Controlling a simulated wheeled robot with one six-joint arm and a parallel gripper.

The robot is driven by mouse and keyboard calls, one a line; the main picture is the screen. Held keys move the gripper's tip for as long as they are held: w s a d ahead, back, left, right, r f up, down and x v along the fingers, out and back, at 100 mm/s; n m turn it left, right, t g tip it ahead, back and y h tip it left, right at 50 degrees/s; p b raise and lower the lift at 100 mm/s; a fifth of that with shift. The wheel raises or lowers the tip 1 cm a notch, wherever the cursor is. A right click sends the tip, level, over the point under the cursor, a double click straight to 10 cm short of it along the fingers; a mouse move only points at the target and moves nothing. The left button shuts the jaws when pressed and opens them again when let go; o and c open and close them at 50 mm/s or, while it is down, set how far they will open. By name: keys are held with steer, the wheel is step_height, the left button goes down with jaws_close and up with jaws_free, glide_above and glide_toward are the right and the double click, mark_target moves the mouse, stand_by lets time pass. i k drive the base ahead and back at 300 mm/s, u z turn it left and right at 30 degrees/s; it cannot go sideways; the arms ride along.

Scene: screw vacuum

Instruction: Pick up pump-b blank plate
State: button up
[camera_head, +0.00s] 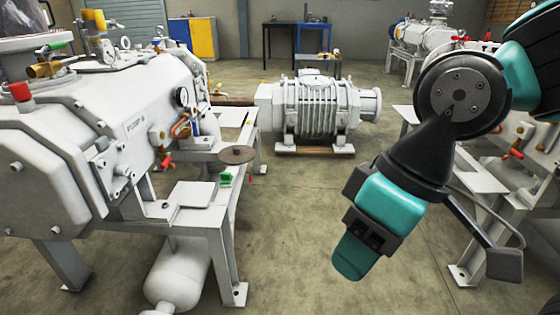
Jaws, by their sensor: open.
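A flat, round, brown-grey disc, which looks like the blank plate (237,154), lies near the end of a white metal stand (228,205). The stand belongs to the large white pump on the left (140,125), whose label seems to read PUMP B. My gripper (352,258), with teal and black parts, hangs at the right of the picture, pointing down and to the left. It is open and apart from the disc, with bare floor showing between them. I see nothing held in it. Its far finger is largely hidden.
A small green object (226,179) sits just below the disc. Red-handled valves (166,160) stick out from the pump. A ribbed grey machine (318,108) stands behind, another pump (492,145) at right. The floor in the middle (300,205) is clear.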

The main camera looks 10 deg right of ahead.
mark_target(236, 155)
steer(key=z, duration=0.6)
steer(key=i, duration=0.6)
steer(key=z, duration=0.45)
steer(key=i, duration=1.55)
steer(key=u, duration=0.95)
steer(key=i, duration=0.35)
steer(key=u, duration=0.35)
